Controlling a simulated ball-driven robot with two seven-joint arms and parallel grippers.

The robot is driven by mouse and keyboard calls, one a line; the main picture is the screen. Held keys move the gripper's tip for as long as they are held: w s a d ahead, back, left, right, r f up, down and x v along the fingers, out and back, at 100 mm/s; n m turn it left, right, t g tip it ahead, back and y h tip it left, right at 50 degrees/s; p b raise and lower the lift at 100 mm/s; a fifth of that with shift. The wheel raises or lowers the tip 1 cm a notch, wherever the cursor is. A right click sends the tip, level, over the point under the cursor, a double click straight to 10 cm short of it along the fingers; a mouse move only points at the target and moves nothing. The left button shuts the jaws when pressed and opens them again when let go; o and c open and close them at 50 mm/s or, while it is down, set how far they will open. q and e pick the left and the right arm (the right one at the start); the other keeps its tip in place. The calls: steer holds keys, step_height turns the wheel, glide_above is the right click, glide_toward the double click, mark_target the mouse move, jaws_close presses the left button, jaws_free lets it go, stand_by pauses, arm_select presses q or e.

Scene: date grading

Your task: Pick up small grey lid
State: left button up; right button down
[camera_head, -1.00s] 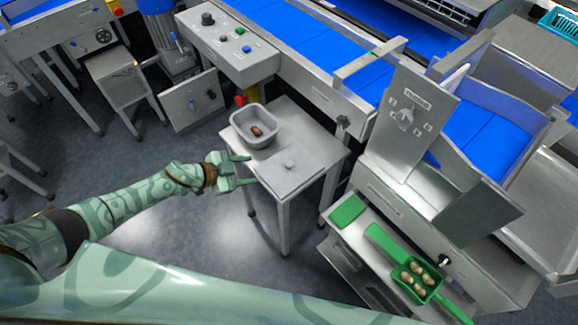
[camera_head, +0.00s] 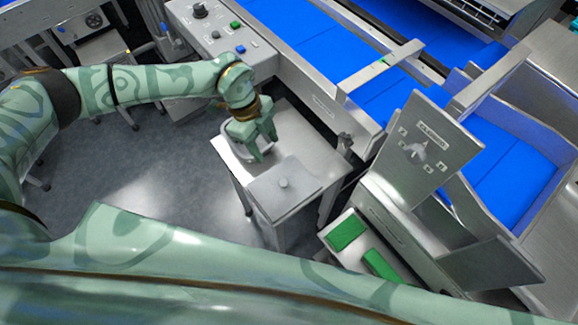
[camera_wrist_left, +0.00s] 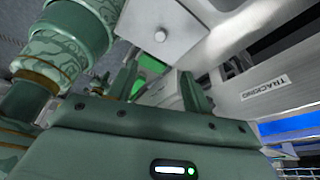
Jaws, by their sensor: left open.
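The small grey lid (camera_head: 287,197) is a flat square plate with a round knob. It lies on the front part of the small metal table (camera_head: 294,126). In the left wrist view the lid (camera_wrist_left: 179,26) shows at the top, beyond the fingers. My left gripper (camera_head: 265,146) is open over the grey tub, behind and left of the lid and apart from it. Its two fingers also show in the left wrist view (camera_wrist_left: 160,84), with nothing between them. My right gripper is out of view.
The grey tub (camera_head: 229,153) is mostly hidden under my left gripper; its contents cannot be seen. A control box (camera_head: 215,40) and blue conveyor (camera_head: 300,35) stand behind the table. A metal machine (camera_head: 425,150) and green items (camera_head: 346,230) are at the right.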

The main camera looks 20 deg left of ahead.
arm_select(q)
steer(key=b, duration=0.1)
glide_toward(283, 182)
steer(key=b+x, duration=0.1)
steer(key=x, duration=0.2)
steer(key=shift+d, duration=0.1)
steer(key=shift+f+b, duration=0.25)
steer(key=shift+b, duration=0.05)
steer(key=shift+s+d+f, duration=0.1)
steer(key=shift+d+f, duration=0.05)
steer(key=shift+f, duration=0.05)
steer(key=b+x, duration=0.2)
steer(key=x, duration=0.2)
steer(key=shift+f, duration=0.4)
steer(key=shift+d, duration=0.1)
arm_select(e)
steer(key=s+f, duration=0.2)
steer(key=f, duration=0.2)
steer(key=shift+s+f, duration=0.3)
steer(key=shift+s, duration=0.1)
arm_select(q)
steer(key=c, duration=1.1)
